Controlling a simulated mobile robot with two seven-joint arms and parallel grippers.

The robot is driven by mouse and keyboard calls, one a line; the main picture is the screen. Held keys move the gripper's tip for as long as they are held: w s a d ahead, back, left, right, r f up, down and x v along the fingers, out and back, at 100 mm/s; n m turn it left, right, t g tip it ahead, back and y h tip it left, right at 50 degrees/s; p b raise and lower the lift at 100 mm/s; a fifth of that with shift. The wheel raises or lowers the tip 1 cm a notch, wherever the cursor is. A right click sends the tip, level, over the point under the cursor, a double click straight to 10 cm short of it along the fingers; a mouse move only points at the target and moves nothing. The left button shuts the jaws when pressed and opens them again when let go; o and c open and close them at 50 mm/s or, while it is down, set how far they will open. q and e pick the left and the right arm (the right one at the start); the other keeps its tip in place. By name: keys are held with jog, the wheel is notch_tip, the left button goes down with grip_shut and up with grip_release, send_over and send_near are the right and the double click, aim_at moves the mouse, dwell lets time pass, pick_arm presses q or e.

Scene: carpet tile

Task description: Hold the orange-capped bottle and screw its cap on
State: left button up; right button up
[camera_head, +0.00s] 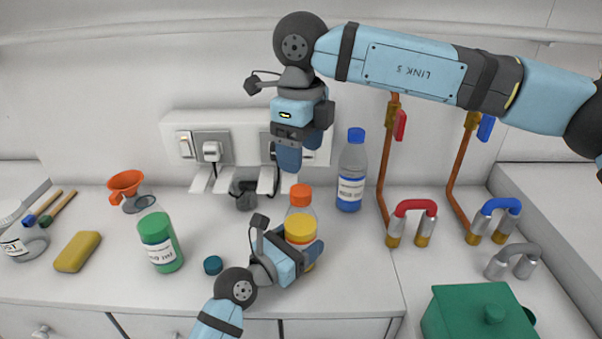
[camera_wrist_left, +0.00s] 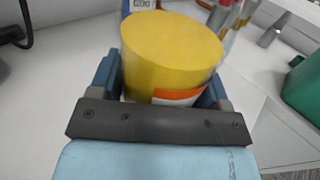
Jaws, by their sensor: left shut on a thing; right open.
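My left gripper (camera_head: 297,253) is shut around the lower body from the front.
A blue-capped bottle (camera_head: 351,172) stands close behind on the right. A green bottle (camera_head: 160,243) and a small dark teal cap (camera_head: 213,265) are to the left, with a yellow sponge (camera_head: 77,251) farther out. Wall sockets (camera_head: 212,150) are behind. A green box (camera_head: 470,312) is at front right.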

notch_tip(320, 180, up, 4)
jog(key=shift+f, duration=0.1)
pick_arm(q)
jog(key=o, duration=1.8)
jog(key=shift+a, duration=0.1)
jog(key=v, duration=1.3)
jog(key=shift+s+a, duration=0.15)
jog(key=shift+s, duration=0.2)
